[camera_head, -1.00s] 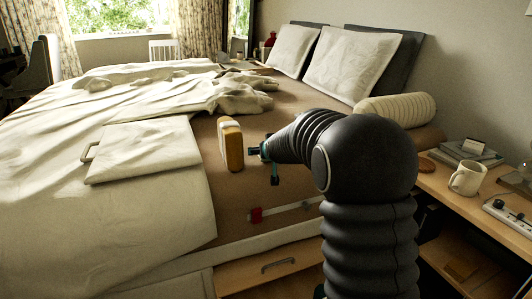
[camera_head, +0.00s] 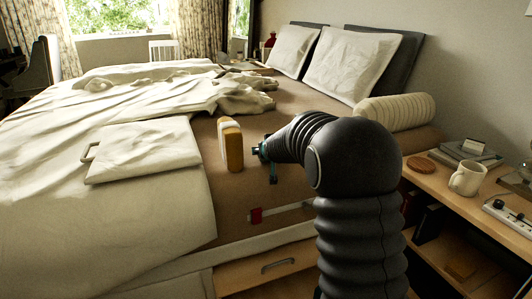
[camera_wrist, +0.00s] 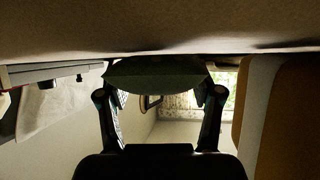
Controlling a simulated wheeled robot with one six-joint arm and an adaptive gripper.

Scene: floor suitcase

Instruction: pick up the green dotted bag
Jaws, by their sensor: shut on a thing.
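A dark green thing (camera_wrist: 155,75), likely the green dotted bag, lies between my fingertips in the wrist view, close against the brown bed surface. I cannot make out dots on it. My gripper (camera_wrist: 159,92) is shut on it, one finger on each side. In the head view my gripper (camera_head: 266,160) is low over the brown part of the bed, and I cannot tell the bag apart from the teal fingers there.
A yellow and cream block (camera_head: 231,146) stands upright just left of my gripper. A white bar with a red end (camera_head: 256,215) lies nearer the bed's front edge. A nightstand with a mug (camera_head: 467,179) is at the right.

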